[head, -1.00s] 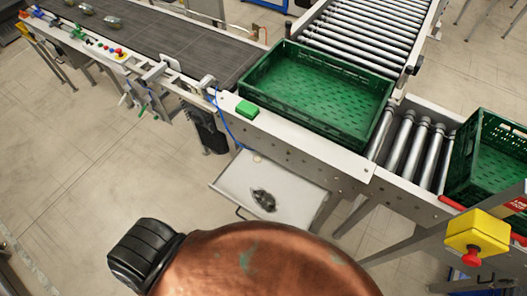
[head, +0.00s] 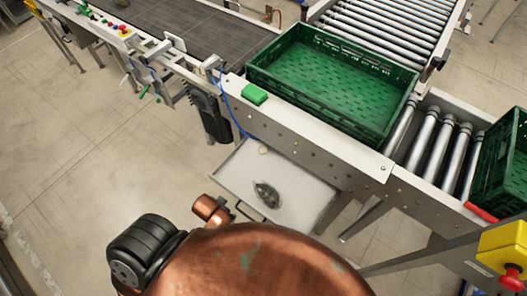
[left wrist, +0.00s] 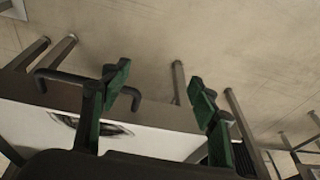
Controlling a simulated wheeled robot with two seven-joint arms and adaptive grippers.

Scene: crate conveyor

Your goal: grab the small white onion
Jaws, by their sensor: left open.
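A small pale round thing, which looks like the small white onion (head: 263,150), lies at the back corner of a pulled-out white tray (head: 300,206) under the conveyor. A dark grey object (head: 266,193) lies nearer the middle of that tray. My left gripper (left wrist: 160,90) is open and empty in the left wrist view, its two green-padded fingers apart at the tray's edge by the dark handle. The dark object also shows there, partly hidden; I cannot make out the onion there. In the head view a copper part of my arm shows left of the tray. My right gripper is out of view.
A green crate (head: 400,107) stands on the conveyor above the tray, and a second green crate (head: 500,165) stands at the right. A yellow box with a red button (head: 507,262) is at the lower right. The floor left of the tray is clear.

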